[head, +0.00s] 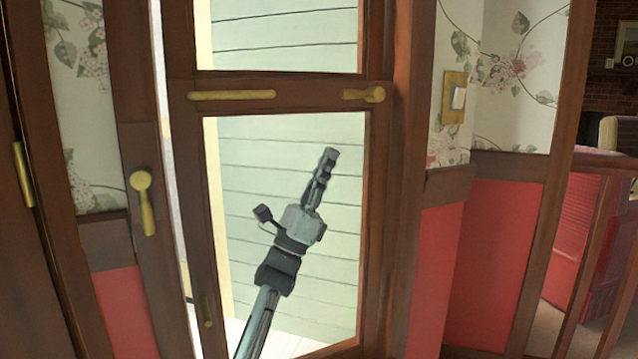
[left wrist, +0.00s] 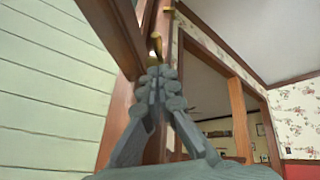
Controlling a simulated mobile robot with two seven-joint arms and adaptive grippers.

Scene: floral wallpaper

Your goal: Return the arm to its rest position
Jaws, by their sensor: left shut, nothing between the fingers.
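My left gripper (head: 328,155) is raised in front of the lower glass pane of a brown wooden door (head: 290,92). Its fingers are together with nothing between them. My left arm comes up from the bottom of the head view and leans to the right. In the left wrist view the shut fingers (left wrist: 158,75) point up, with brown woodwork and brass hardware behind them. I cannot tell whether they touch the door. My right gripper is in neither view.
The door has a brass bar (head: 232,95) and a brass lever (head: 363,95). A brass handle (head: 145,203) sits on woodwork to the left, beside a narrow bright gap. A light switch (head: 455,97) and red-panelled wall (head: 490,250) stand right. A railing (head: 585,265) is further right.

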